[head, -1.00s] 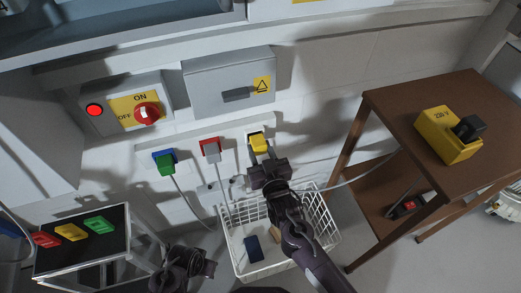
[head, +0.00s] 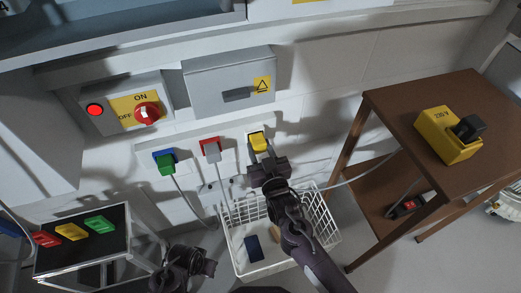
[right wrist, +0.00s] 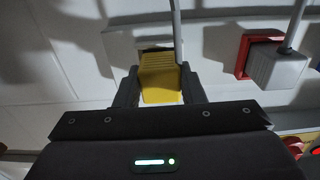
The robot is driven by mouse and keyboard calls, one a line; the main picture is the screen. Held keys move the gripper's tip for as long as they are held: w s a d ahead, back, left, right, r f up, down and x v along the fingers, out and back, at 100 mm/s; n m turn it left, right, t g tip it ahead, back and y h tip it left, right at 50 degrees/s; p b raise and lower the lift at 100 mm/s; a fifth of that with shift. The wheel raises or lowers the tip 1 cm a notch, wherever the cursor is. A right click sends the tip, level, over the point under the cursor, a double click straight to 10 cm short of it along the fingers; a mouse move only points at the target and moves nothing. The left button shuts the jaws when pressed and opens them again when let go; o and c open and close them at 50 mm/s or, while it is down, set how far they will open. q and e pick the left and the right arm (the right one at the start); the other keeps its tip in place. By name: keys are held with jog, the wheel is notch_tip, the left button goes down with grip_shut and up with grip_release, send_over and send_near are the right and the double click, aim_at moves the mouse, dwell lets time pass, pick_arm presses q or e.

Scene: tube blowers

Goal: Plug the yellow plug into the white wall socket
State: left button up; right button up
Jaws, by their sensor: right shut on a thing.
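The yellow plug (head: 258,142) is at the white wall socket (head: 249,135) on the low wall strip, right of the other plugs. My right gripper (head: 265,160) is shut on it from below. In the right wrist view the yellow plug (right wrist: 160,78) sits between the two fingers of my right gripper (right wrist: 158,90), with a grey cable rising in the picture. Most of the socket is hidden behind the plug, so I cannot tell whether the plug is fully seated. My left gripper (head: 185,268) is low in the head view, away from the plugs; its jaws are unclear.
A green plug (head: 165,164) sits in a blue socket and a grey plug (head: 212,154) in a red socket to the left. A white wire basket (head: 238,270) stands below my right arm. A brown table (head: 400,110) stands at right.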

jog(key=shift+w+a, duration=0.15)
jog(key=shift+w, duration=0.25)
jog(key=o, duration=1.2)
jog(key=shift+c, duration=0.2)
